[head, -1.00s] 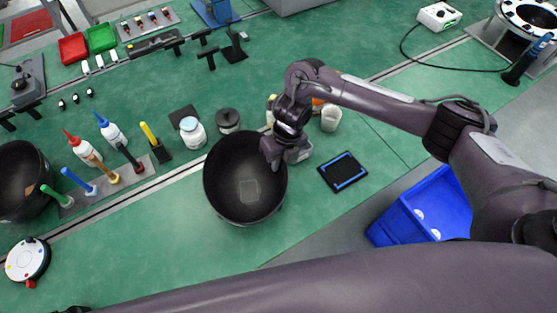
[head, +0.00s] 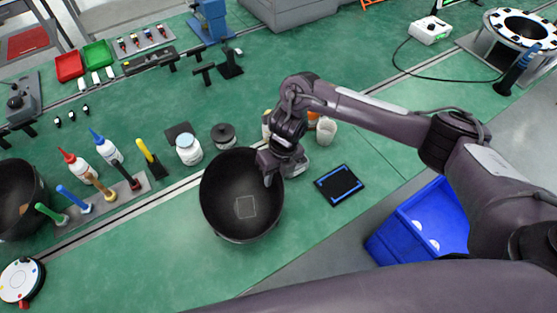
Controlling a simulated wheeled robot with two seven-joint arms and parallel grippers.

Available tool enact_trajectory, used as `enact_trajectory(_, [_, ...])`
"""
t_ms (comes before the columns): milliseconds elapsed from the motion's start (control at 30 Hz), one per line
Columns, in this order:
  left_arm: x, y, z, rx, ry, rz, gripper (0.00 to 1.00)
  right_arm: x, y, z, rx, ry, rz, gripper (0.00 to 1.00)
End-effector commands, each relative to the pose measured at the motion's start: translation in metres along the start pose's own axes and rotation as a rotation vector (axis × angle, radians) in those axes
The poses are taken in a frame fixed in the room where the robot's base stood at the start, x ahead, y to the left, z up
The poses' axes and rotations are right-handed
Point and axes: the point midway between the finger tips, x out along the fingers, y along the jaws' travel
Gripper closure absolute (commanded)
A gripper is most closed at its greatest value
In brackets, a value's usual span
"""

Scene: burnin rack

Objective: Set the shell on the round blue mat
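The shell looks like a large black round bowl (head: 226,218), open side up, on the green bench in the middle of the head view. A pale square outline shows on its inside bottom. My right gripper (head: 268,178) is at the shell's right rim and points down, with one finger showing just inside the rim. The other finger is hidden, so I cannot tell whether it grips the wall. No round blue mat is visible. My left gripper is out of view.
A black pad with blue strips (head: 339,186) lies right of the shell. A white-lidded jar (head: 188,150), a dark-lidded jar (head: 223,136) and a white cup (head: 326,131) stand behind. Another black bowl (head: 20,205) is at the left. A blue crate (head: 400,236) stands at lower right.

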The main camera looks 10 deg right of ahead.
Motion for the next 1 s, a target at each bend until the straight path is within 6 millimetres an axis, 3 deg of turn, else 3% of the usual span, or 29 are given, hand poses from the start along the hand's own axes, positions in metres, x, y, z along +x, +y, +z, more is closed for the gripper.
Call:
enact_trajectory(100, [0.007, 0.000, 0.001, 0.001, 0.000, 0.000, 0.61, -0.021, -0.001, 0.002, -0.002, -0.006, -0.001, 0.72])
enact_trajectory(300, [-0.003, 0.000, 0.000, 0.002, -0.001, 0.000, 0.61, -0.069, -0.001, 0.002, -0.003, -0.008, -0.005, 0.72])
enact_trajectory(500, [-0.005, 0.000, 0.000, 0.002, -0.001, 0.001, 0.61, -0.099, -0.001, 0.001, 0.000, -0.005, -0.003, 0.72])
enact_trajectory(700, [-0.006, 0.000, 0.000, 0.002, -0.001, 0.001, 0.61, -0.112, 0.000, 0.000, 0.001, -0.001, -0.001, 0.72])
enact_trajectory(1000, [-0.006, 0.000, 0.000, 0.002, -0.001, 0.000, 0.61, -0.113, 0.000, 0.000, 0.001, 0.000, -0.001, 0.72])
